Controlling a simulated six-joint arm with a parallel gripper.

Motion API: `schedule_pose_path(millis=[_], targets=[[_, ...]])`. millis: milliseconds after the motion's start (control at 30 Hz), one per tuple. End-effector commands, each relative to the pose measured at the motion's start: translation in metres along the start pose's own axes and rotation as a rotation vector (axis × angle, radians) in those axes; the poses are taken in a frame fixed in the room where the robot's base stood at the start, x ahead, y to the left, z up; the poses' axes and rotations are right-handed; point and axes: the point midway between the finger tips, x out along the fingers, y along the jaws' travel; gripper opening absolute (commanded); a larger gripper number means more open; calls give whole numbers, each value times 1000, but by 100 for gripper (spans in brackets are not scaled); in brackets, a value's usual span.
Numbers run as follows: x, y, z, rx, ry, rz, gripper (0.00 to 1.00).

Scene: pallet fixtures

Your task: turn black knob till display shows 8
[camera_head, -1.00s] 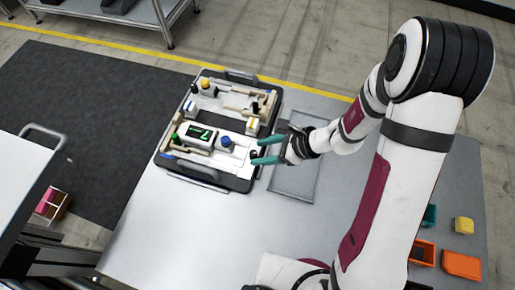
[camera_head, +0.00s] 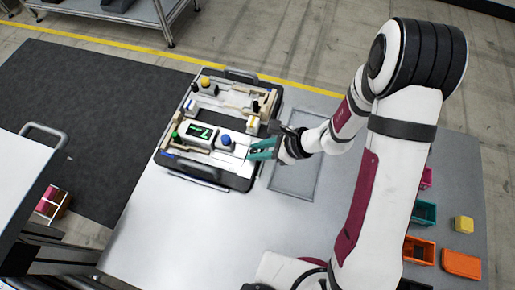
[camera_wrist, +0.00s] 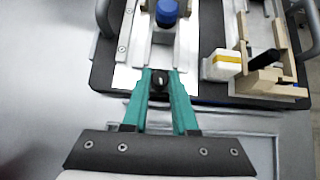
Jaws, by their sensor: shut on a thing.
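The black knob (camera_wrist: 159,80) sits at the near edge of the pallet fixture, between my teal fingertips in the wrist view. My gripper (camera_head: 252,152) reaches in from the right in the head view, and its fingers (camera_wrist: 158,78) are closed around the knob's sides. In the head view the fingers hide the knob. The display (camera_head: 201,132) is a dark screen in a white housing on the pallet (camera_head: 235,181). It shows a green digit that looks like a 2, seen at a slant and small.
A blue button (camera_head: 226,140) stands close to my fingertips; it also shows in the wrist view (camera_wrist: 167,12). A yellow button (camera_head: 205,82) and a green one (camera_head: 175,135) are farther off. A shallow grey tray (camera_head: 296,178) lies beneath my wrist. Small coloured bins (camera_head: 418,250) stand at right.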

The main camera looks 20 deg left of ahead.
Motion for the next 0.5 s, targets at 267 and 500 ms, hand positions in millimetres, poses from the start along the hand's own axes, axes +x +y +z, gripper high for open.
schedule_pose_path(millis=[267,500], targets=[[1,4,1,162,-2,-156,0],[0,4,1,257,-1,-256,0]])
